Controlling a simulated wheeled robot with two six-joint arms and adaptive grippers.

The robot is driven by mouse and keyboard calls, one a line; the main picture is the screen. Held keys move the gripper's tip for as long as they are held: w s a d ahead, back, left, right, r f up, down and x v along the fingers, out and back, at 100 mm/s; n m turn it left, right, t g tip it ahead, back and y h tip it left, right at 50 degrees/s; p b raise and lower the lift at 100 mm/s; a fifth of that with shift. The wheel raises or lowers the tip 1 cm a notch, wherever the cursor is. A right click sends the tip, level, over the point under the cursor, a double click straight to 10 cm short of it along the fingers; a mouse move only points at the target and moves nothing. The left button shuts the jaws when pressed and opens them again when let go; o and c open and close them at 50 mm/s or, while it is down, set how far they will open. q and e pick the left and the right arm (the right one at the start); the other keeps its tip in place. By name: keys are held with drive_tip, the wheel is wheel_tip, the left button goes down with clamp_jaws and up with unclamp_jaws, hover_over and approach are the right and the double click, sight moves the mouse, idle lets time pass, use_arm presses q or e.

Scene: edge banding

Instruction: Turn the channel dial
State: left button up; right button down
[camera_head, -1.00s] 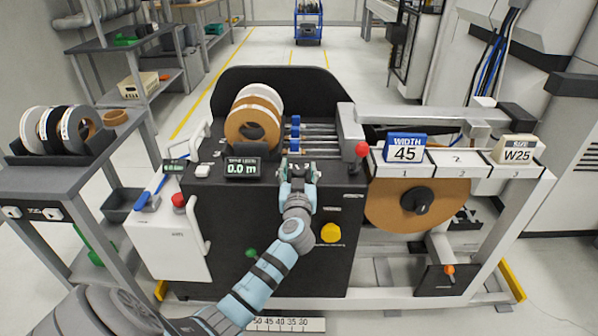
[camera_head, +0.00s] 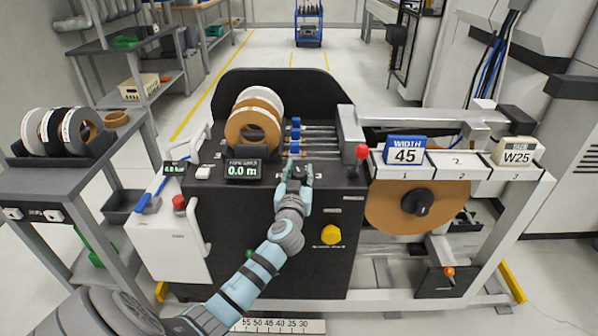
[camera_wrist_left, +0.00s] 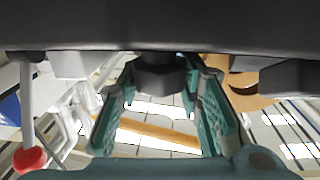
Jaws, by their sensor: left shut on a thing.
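The channel dial (camera_wrist_left: 158,76) is a dark knob under the machine's black edge in the left wrist view. It sits between the teal fingers of my left gripper (camera_wrist_left: 163,110), which is shut on it. The dial's marking and setting cannot be read. My right gripper is not in view.
A red ball-topped lever (camera_head: 361,152) stands right of the gripper. A display reading 0.0 m (camera_head: 243,170) is to its left, with tape rolls (camera_head: 252,126) behind. A yellow knob (camera_head: 331,235) is below right. A blue WIDTH 45 sign (camera_head: 405,150) stands further right.

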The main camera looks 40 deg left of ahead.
use_arm(q)
drive_tip(key=m+t+h, duration=0.2)
drive_tip(key=m+h, duration=0.1)
drive_tip(key=h, duration=0.1)
drive_tip(key=shift+p, duration=0.3)
drive_tip(key=shift+m+h+p, duration=0.3)
drive_tip(key=shift+m+h, duration=0.1)
drive_tip(key=shift+h, duration=0.3)
drive_tip(key=m+h+p, duration=0.1)
drive_tip(key=p, duration=0.1)
drive_tip(key=h+p, duration=0.1)
drive_tip(key=p, duration=0.1)
drive_tip(key=m+h+p, duration=0.1)
drive_tip(key=h+p, duration=0.1)
drive_tip(key=shift+w+r+m+t, duration=0.1)
drive_tip(key=shift+r+m+t, duration=0.2)
drive_tip(key=shift+f+m+h+p, duration=0.25)
drive_tip(key=shift+m+h+p, duration=0.3)
drive_tip(key=shift+h, duration=0.45)
drive_tip(key=o, duration=1.1)
drive_tip(key=shift+f, duration=0.1)
drive_tip(key=s, duration=0.4)
drive_tip(key=s+a, duration=0.1)
drive_tip(key=s, duration=0.7)
drive_tip(key=shift+a, duration=0.35)
